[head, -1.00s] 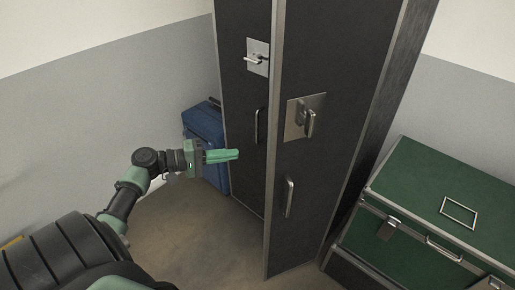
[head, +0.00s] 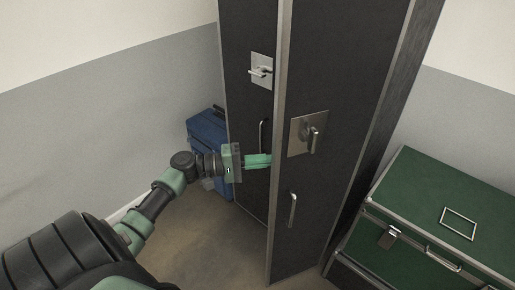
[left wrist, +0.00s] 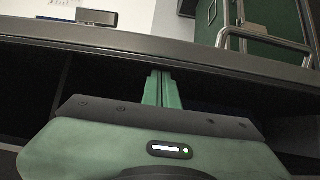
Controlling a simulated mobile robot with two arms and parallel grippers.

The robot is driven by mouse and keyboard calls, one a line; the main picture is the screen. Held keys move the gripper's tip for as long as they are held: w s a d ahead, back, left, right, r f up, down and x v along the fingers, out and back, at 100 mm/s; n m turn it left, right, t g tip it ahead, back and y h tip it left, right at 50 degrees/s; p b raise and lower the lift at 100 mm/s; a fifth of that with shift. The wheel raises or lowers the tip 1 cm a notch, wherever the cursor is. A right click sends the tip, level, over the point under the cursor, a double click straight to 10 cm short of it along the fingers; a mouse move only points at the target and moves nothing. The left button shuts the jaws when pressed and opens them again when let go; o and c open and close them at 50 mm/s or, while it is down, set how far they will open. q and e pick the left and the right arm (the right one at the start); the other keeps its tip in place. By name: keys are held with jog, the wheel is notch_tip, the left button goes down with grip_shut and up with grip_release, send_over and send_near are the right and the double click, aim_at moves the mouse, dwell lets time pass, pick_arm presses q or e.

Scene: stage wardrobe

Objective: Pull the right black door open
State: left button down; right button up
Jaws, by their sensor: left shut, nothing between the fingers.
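The right black door (head: 345,75) stands ajar, its metal-trimmed free edge out in front of the left black door (head: 245,30). It carries a latch plate (head: 300,148) and a vertical bar handle (head: 292,211). My left gripper (head: 268,160) is shut and empty. Its green fingers reach the free edge of the right door, and the tips appear tucked behind it. In the left wrist view the fingers (left wrist: 162,88) point into the dark space beside the door edge (left wrist: 190,52), with the bar handle (left wrist: 265,36) on the other side. Contact cannot be told. My right gripper is out of view.
A green trunk (head: 480,190) with metal trim stands to the right, close to the cabinet. A blue suitcase (head: 207,130) is against the wall on the left, behind my gripper. The floor (head: 215,235) in front of the left door is clear.

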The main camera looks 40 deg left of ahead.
aim_at(272, 171)
pick_arm(q)
jog(key=shift+s+d, duration=0.3)
jog(key=shift+d, duration=0.2)
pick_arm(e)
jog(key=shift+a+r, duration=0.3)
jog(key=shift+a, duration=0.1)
pick_arm(q)
jog(key=s+d+p, duration=0.1)
jog(key=d+n+t+y+p, duration=0.1)
jog(key=shift+s+d+r+p, duration=0.15)
jog(key=shift+s+d+p, duration=0.15)
jog(key=shift+s+p, duration=0.1)
jog(key=d+y, duration=0.1)
jog(key=s+d+n+t+y+p, duration=0.1)
jog(key=d, duration=0.1)
jog(key=s+d+n+t+y, duration=0.1)
jog(key=d, duration=0.1)
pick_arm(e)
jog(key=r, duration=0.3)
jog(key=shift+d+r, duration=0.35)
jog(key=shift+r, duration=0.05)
